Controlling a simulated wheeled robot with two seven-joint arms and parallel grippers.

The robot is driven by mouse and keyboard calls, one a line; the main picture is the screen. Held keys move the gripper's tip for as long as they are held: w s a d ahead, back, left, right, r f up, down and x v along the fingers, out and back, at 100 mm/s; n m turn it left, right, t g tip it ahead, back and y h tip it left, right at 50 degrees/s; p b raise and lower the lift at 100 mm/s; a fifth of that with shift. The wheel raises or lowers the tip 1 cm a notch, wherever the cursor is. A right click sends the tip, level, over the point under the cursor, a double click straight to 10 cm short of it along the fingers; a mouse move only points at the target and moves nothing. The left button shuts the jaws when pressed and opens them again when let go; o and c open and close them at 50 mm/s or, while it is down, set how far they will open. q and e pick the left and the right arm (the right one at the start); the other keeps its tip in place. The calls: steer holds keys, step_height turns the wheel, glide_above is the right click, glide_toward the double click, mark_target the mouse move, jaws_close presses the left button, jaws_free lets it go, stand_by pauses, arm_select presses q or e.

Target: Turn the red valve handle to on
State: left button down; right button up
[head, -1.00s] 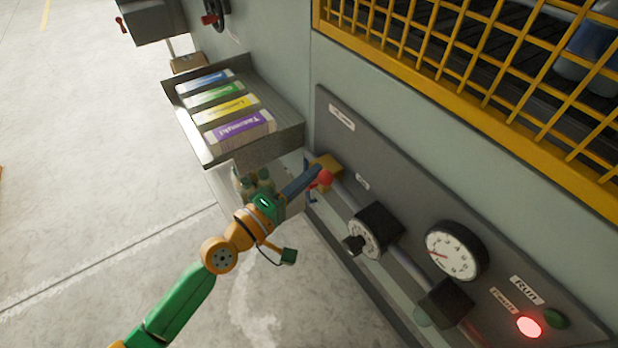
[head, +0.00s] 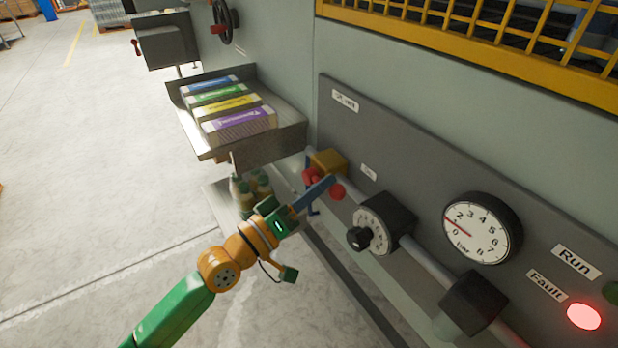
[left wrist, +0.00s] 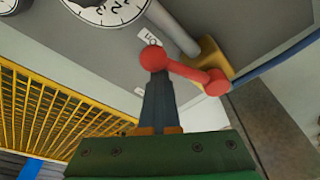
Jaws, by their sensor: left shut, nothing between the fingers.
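The red valve handle (left wrist: 185,69) is a short arm with a round knob at its free end, beside a brass valve body (left wrist: 213,58) on a grey pipe. In the left wrist view its knob lies close to the "On" label (left wrist: 150,38). In the head view the knob (head: 338,192) shows right of my fingers and the red hub (head: 311,176) left of them. My left gripper (head: 331,181) is shut and empty, its tips at the knob (left wrist: 155,73); I cannot tell whether they touch. The fingers hide the handle's middle in the head view. My right gripper is out of view.
The grey panel carries a black dial (head: 382,222), a pressure gauge (head: 482,228) and a lit red Fault lamp (head: 584,316). A metal tray (head: 288,137) of coloured cartons juts out behind my gripper. A yellow guard (head: 470,45) is above; open floor lies left.

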arm_select(q)
steer(key=shift+s+d+f+m+h+b, duration=0.15)
steer(key=shift+f+m+b, duration=0.2)
steer(key=shift+m+b, duration=0.3)
steer(key=shift+s+f+m+h+b, duration=0.1)
steer(key=shift+f+m+h+b, duration=0.1)
steer(key=shift+f+m+b, duration=0.3)
steer(key=shift+s+d+f+m+h+b, duration=0.1)
steer(key=shift+f+m+h+b, duration=0.1)
steer(key=shift+m+b, duration=0.55)
